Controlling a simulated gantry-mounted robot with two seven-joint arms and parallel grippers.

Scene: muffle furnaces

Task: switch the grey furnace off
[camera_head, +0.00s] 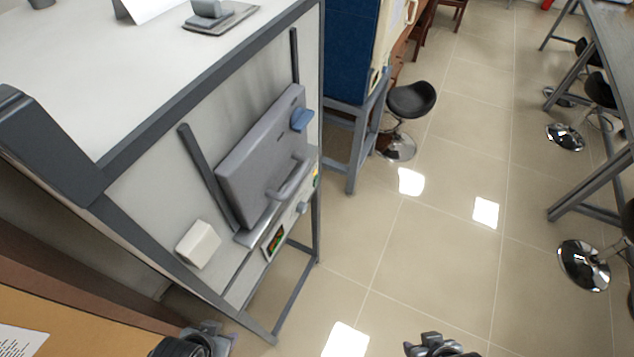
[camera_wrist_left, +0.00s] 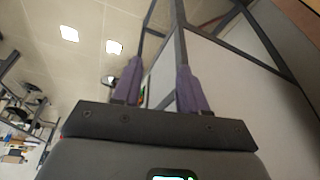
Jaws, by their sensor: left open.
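The grey furnace (camera_head: 150,190) stands at the left in the head view, with a light front and dark edges. Its grey door (camera_head: 250,155) is closed and has a bar handle (camera_head: 290,180). Below the door is a control panel with a lit display (camera_head: 275,241) and a small knob (camera_head: 303,207); yellow and green marks show at its right end. My left gripper (camera_head: 207,340) is at the bottom edge, below and apart from the furnace. In the left wrist view its two purple fingers (camera_wrist_left: 158,75) are spread and empty. My right gripper (camera_head: 435,346) is partly cut off at the bottom; its fingers are unclear.
A white block (camera_head: 198,244) is on the furnace's lower front. A blue cabinet (camera_head: 350,50) on a grey stand is behind. A black stool (camera_head: 410,100) stands beside it. A table and several stools are at the right. The tiled floor (camera_head: 430,250) between is clear.

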